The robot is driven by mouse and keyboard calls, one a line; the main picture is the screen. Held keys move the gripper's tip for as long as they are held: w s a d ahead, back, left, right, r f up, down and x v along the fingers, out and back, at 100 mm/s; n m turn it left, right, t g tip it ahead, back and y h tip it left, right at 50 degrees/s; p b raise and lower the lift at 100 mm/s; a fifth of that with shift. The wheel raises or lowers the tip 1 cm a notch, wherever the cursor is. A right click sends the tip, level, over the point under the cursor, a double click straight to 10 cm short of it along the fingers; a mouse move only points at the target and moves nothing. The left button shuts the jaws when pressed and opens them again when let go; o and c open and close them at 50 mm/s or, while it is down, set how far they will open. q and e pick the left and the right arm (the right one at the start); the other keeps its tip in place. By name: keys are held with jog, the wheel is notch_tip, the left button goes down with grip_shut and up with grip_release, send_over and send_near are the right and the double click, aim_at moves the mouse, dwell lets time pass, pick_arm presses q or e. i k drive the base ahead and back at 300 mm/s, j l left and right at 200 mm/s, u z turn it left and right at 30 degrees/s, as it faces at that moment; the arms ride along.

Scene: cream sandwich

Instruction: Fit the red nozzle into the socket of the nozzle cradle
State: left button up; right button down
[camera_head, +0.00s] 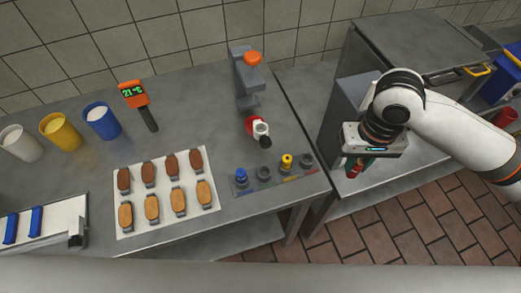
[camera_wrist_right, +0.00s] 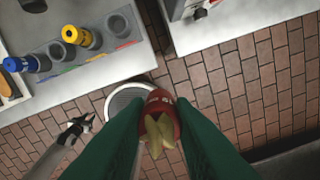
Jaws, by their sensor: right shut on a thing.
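My right gripper (camera_head: 357,168) is at the right in the head view, above the gap beside the bench, clear of the cradle. It is shut on the red nozzle (camera_wrist_right: 160,117), which shows between its green fingers in the wrist view with a yellowish tapered tip. The nozzle cradle (camera_head: 276,181) is a grey strip on the bench's right end. It holds a blue nozzle (camera_head: 241,176) and a yellow nozzle (camera_head: 286,161). One empty socket (camera_head: 264,174) lies between them. Another empty socket (camera_head: 306,160) is at the right end, by a red label. I cannot make out my left gripper.
A grey stand (camera_head: 242,78) with an orange top and a red-collared part is behind the cradle. A tray (camera_head: 211,157) of several brown and tan pieces lies left. A lower side counter (camera_head: 385,168) is at right.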

aim_at(260, 129)
jog(key=k+u, duration=0.2)
jog(key=u, duration=0.3)
jog(key=k+j+u, duration=0.1)
jog(key=u, duration=0.4)
jog(key=l+u, duration=0.1)
jog(key=u, duration=0.85)
jog(key=k+l+u, duration=0.1)
jog(key=u, duration=0.85)
jog(key=k+l, duration=0.8)
jog(key=l, duration=0.15)
jog(key=k+l+u, duration=0.1)
jog(key=k+l, duration=0.7)
jog(key=l, duration=0.15)
